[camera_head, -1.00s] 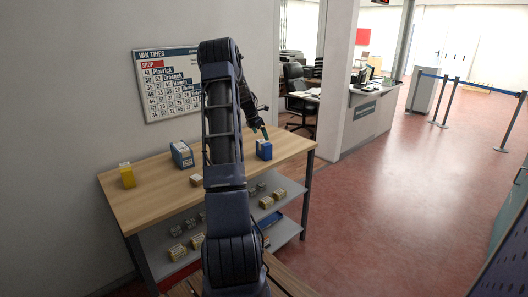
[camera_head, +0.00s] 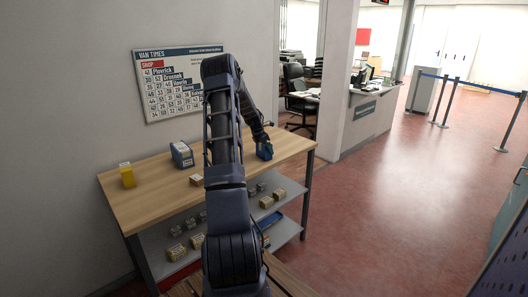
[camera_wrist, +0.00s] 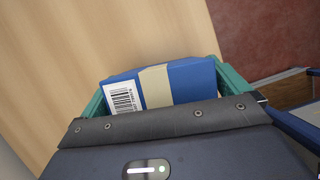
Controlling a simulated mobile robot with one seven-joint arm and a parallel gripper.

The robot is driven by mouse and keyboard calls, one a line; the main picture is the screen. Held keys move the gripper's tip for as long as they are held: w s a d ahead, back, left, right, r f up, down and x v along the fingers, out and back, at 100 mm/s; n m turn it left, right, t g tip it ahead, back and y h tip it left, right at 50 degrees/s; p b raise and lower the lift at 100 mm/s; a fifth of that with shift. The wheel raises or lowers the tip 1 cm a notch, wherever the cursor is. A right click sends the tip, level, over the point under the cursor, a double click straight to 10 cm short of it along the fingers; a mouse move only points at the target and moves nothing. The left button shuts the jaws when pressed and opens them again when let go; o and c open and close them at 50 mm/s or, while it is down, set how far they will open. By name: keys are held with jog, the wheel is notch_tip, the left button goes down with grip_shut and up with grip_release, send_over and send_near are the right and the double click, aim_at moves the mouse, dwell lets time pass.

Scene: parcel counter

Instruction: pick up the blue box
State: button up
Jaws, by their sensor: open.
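The blue box (camera_wrist: 193,79) has a beige band and a white barcode label. In the wrist view it sits between the two green fingers of my gripper (camera_wrist: 160,88), one on each side of it. The gripper is open; its body hides the near part of the box. In the head view the blue box (camera_head: 265,153) stands near the right end of the wooden counter (camera_head: 150,204), with my gripper (camera_head: 264,148) right over it. Whether the fingers touch the box cannot be told.
A yellow box (camera_head: 127,176) and a blue-grey box of cards (camera_head: 182,154) stand further left on the counter. A small box (camera_head: 196,180) lies near my arm. A lower shelf (camera_head: 160,240) holds several small parcels. Open red floor (camera_head: 400,210) lies to the right.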

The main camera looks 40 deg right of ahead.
jog(key=shift+c, duration=0.2)
jog(key=c, duration=0.8)
